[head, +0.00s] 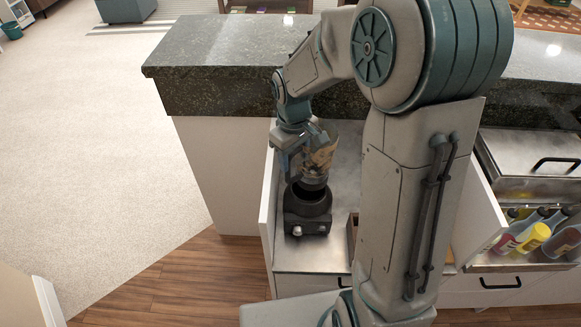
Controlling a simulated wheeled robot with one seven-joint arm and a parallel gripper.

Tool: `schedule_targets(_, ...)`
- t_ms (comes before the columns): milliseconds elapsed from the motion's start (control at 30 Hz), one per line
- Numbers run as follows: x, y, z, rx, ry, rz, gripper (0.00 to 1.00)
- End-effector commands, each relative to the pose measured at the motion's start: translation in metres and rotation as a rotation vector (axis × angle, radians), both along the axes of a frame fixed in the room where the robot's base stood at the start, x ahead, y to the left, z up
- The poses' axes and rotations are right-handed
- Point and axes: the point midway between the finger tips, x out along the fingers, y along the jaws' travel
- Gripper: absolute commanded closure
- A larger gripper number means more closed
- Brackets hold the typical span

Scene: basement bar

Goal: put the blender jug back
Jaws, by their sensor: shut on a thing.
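The blender base (308,222) is black with light knobs on its front. It stands on the metal counter in the lower middle of the head view. The blender jug (322,155) is see-through with a dark bottom. My gripper (298,165) is shut on the jug, which it holds over the base. The jug's dark bottom shows right at the base's round opening. I cannot tell whether it touches the base. My gripper hides part of the jug's left side.
A dark stone bar top (220,62) runs behind the metal counter (300,259). A low white side panel (267,205) stands left of the base. A brown box edge (352,232) shows to the right, partly behind my arm. Bottles (534,238) stand in a rail at far right.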

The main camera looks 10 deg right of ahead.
Motion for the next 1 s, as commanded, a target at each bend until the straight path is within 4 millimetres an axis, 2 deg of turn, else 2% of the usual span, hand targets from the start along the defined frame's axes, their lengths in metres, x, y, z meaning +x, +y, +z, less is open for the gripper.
schedule_targets(167, -0.003, 0.011, -0.007, 0.0, -0.001, 0.001, 1.0)
schedule_targets(467, -0.003, 0.01, -0.043, 0.0, 0.0, 0.0, 1.0)
schedule_targets(767, -0.003, 0.01, -0.046, 0.0, -0.002, 0.0, 1.0)
schedule_targets(800, -0.003, 0.01, -0.047, 0.001, -0.001, 0.0, 0.41)
schedule_targets(867, -0.003, 0.01, -0.047, 0.001, -0.001, 0.0, 0.27)
schedule_targets(1000, -0.003, 0.01, -0.047, 0.001, -0.001, 0.0, 0.27)
